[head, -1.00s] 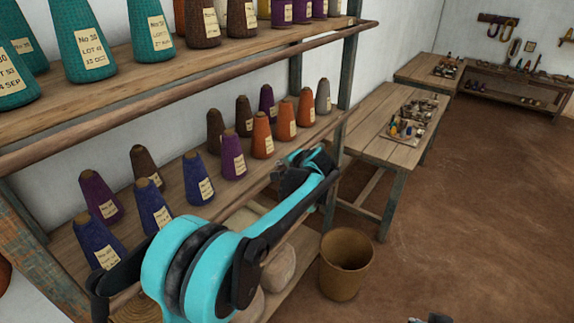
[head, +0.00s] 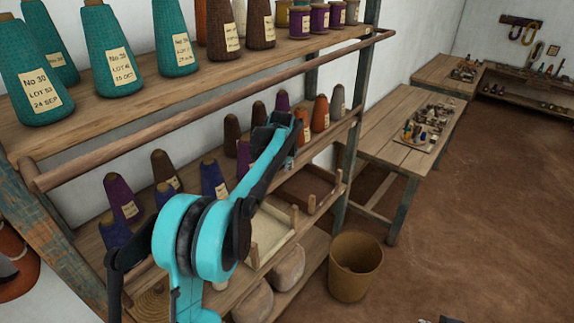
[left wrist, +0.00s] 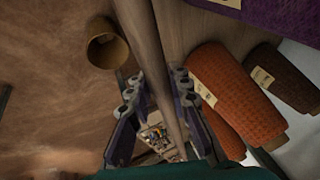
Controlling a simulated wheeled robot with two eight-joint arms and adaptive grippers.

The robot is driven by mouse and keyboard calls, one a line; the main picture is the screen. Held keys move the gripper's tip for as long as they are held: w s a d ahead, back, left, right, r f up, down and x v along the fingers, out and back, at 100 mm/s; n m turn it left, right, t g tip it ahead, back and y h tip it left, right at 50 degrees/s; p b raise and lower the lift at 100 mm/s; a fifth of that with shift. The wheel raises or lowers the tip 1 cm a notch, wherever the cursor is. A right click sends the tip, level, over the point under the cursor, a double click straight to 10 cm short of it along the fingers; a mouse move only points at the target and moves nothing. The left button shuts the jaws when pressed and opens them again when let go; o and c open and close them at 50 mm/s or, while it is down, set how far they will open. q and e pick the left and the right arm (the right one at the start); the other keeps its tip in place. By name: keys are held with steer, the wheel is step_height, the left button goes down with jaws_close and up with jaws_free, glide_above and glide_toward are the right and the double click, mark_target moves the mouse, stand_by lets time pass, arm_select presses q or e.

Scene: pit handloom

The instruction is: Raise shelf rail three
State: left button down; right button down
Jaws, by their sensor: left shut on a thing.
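My left gripper (head: 276,124) is at the front of the middle shelf, before the orange cones. In the left wrist view its two fingers (left wrist: 158,95) are closed on a round wooden shelf rail (left wrist: 162,40), one finger on each side. In the head view my left arm hides much of that rail's length. Another wooden rail (head: 215,101) runs along the front of the upper shelf (head: 130,101). At the bottom edge of the head view is a small dark tip (head: 446,319), perhaps of my right gripper; its jaws cannot be made out.
Thread cones stand close behind the held rail, including an orange one (head: 320,114) and a blue one (head: 213,178). Teal cones (head: 110,52) stand on the upper shelf. A brown bin (head: 356,268) stands on the floor, right of the shelves. A wooden table (head: 385,125) is beyond it.

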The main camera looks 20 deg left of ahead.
arm_select(q)
steer(key=shift+w+a, duration=0.15)
steer(key=shift+a, duration=0.2)
steer(key=c, duration=1.4)
jaws_free()
steer(key=v, duration=0.7)
steer(key=shift+r, duration=0.25)
steer(key=shift+s, duration=0.2)
